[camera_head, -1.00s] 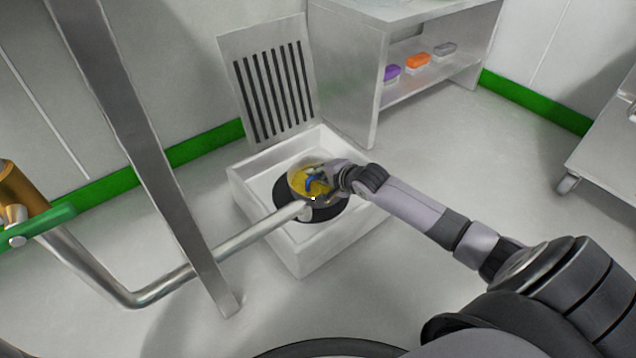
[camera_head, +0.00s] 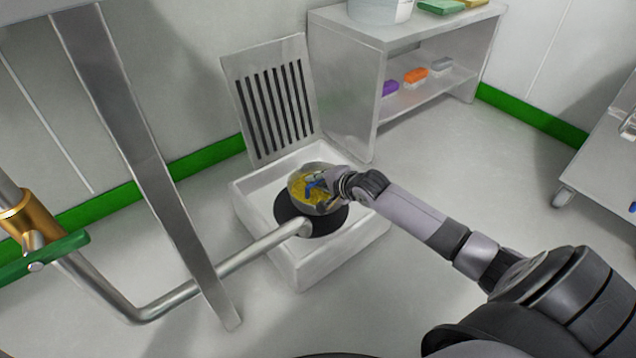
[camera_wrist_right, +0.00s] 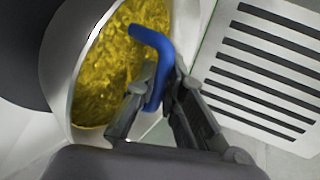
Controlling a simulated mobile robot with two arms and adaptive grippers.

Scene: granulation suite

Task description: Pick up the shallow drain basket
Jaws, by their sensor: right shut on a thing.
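The shallow drain basket (camera_head: 314,200) is a round metal bowl shape with yellow contents and a blue handle (camera_head: 314,184). It is above the black round drain opening (camera_head: 325,222) in the white sump. My right gripper (camera_head: 328,187) is shut on the blue handle. In the right wrist view the gripper (camera_wrist_right: 158,105) pinches the handle (camera_wrist_right: 157,62), and the basket rim and yellow contents (camera_wrist_right: 118,65) fill the left side. The basket looks tilted in that view. My left gripper is not in view.
The white sump box (camera_head: 330,262) has raised walls. A slotted grate (camera_head: 272,100) stands upright against its back. A metal pipe (camera_head: 190,290) ends over the opening, close to the basket. A slanted metal post (camera_head: 165,190) and a shelf unit (camera_head: 350,85) stand nearby.

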